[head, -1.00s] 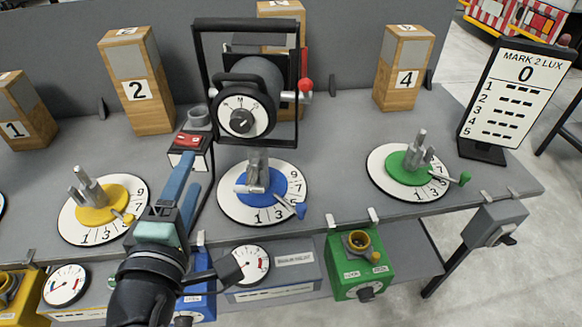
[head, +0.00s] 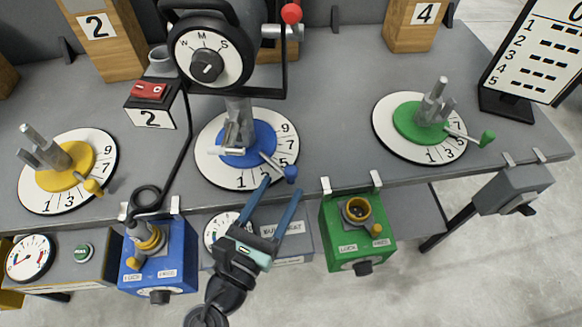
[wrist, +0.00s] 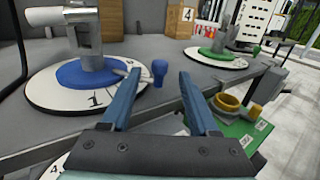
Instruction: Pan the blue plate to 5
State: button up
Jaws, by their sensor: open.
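The blue plate (head: 262,136) lies on a white numbered dial (head: 208,168) under the lamp's mount. It also shows in the wrist view (wrist: 75,75). Its lever ends in a blue knob (head: 290,173) at the dial's front right edge. My gripper (head: 282,184) is open and empty at the table's front edge, fingers pointing towards the knob. In the wrist view the knob (wrist: 160,68) shows between the two fingertips, seemingly just beyond them.
The black lamp (head: 207,60) rises behind the plate. A switch box (head: 150,108) with a cable stands left. Yellow (head: 78,158) and green (head: 408,122) plates lie either side. Blue (head: 170,265) and green (head: 352,235) lock boxes hang from the table edge.

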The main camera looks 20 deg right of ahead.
aim_at(288, 177)
jog(key=x, duration=0.5)
jog(key=shift+w+d, duration=0.2)
jog(key=shift+d, duration=0.05)
grip_shut()
dwell(1.2)
